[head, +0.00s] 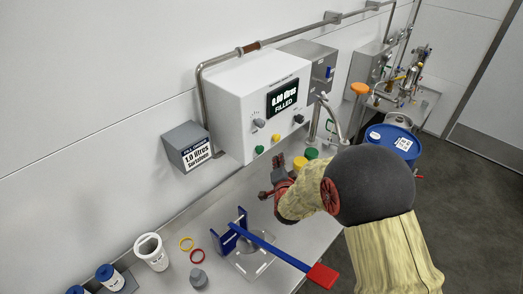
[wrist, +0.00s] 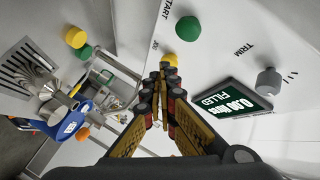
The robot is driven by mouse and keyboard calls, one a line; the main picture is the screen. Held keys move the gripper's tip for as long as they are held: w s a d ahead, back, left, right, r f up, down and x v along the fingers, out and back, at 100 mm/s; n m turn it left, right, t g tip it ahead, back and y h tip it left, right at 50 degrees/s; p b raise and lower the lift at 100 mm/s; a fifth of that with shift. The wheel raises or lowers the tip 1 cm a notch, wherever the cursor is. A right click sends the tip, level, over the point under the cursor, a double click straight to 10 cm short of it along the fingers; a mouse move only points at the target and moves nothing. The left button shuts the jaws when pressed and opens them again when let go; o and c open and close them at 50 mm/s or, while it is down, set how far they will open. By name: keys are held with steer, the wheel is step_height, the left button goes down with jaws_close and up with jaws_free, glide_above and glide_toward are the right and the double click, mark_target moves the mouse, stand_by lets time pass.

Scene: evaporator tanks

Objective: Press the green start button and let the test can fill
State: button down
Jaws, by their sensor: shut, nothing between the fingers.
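In the wrist view the green button (wrist: 188,28) sits beside the word START, and the yellow button (wrist: 168,60) is just beyond my fingertips. My gripper (head: 279,174) is shut and empty, below and in front of the box. Its fingertips (wrist: 164,78) look apart from the green button. The display (head: 284,97) reads 0.00 litres FILLED. A white can-like container (head: 150,252) stands on the bench at lower left; I cannot tell if it is the test can.
A curved metal spout (head: 333,118) is right of the box. A yellow cap (head: 311,153) and green cap (head: 299,163) are behind my gripper. A blue lever with a red end (head: 322,276) crosses the bench front. A blue drum (head: 394,141) stands right.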

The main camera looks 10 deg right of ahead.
mark_target(260, 150)
steer(key=shift+w+a+b, duration=0.3)
steer(key=shift+w+a, duration=0.4)
steer(key=shift+w, duration=0.25)
steer(key=shift+w+a+b, duration=0.25)
steer(key=shift+w+a, duration=0.4)
steer(key=shift+w, duration=0.25)
steer(key=shift+w+a+b, duration=0.1)
steer(key=shift+w+b, duration=0.05)
steer(key=shift+b, duration=0.15)
steer(key=shift+w+a, duration=0.15)
steer(key=shift+w, duration=0.05)
steer(key=shift+w+a+b, duration=0.3)
steer(key=shift+w+b, duration=0.1)
steer(key=shift+b, duration=0.1)
stand_by(1.0)
steer(key=shift+s+d+b, duration=0.45)
steer(key=shift+s+d, duration=0.1)
steer(key=shift+s, duration=0.2)
